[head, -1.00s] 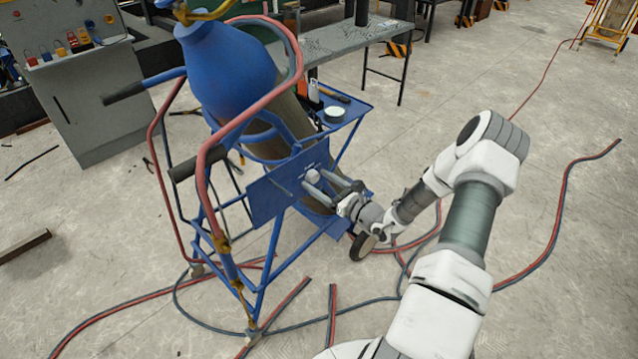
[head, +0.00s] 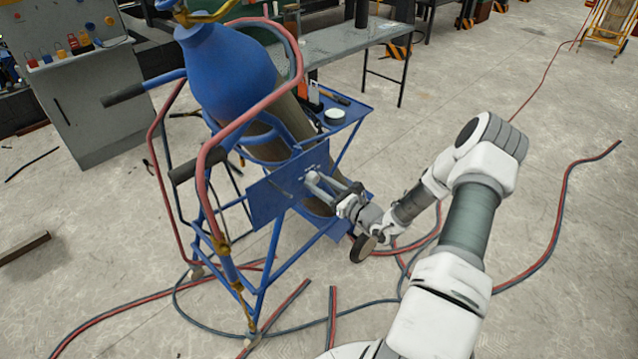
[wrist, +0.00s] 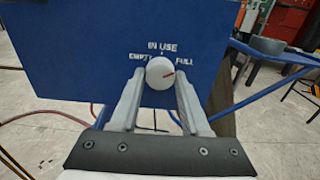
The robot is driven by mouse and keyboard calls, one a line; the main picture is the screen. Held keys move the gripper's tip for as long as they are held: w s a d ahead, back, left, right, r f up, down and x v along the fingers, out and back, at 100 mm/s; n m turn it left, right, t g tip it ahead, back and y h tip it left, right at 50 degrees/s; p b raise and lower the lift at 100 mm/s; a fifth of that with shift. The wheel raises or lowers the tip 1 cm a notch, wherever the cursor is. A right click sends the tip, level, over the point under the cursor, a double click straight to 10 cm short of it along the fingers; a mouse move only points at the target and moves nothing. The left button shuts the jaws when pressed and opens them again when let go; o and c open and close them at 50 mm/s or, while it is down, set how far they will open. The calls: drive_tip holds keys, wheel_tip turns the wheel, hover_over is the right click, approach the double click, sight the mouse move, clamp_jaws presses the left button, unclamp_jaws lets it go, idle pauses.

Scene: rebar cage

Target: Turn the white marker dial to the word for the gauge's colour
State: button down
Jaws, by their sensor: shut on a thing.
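The white marker dial (wrist: 159,71) is a round knob on a blue panel (wrist: 80,50), with a short red mark. The mark points to the right and slightly up, toward the word FULL. IN USE is printed above the dial and EMPTY at its upper left. My gripper (wrist: 160,85) is shut on the dial, one finger on each side. In the head view my gripper (head: 316,184) reaches the blue panel (head: 268,200) from the lower right. I cannot make out the gauge or its colour in either view.
A blue gas cylinder (head: 225,72) leans in a blue cart with red hoses (head: 300,60). A small blue tray (head: 345,112) holds a white roll behind the panel. Red and dark hoses (head: 560,215) lie on the floor. Open floor lies to the right.

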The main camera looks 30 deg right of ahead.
drive_tip(key=shift+n, duration=0.3)
drive_tip(key=n, duration=0.5)
drive_tip(key=shift+n, duration=0.4)
drive_tip(key=n+b, duration=0.1)
drive_tip(key=n, duration=0.4)
drive_tip(key=shift+d+b, duration=0.1)
drive_tip(key=shift+b, duration=0.25)
drive_tip(key=shift+c, duration=1.9)
unclamp_jaws()
drive_tip(key=p+v, duration=0.2)
drive_tip(key=v, duration=1.5)
drive_tip(key=shift+s+p, duration=0.2)
drive_tip(key=shift+p, duration=0.15)
drive_tip(key=shift+r, duration=0.1)
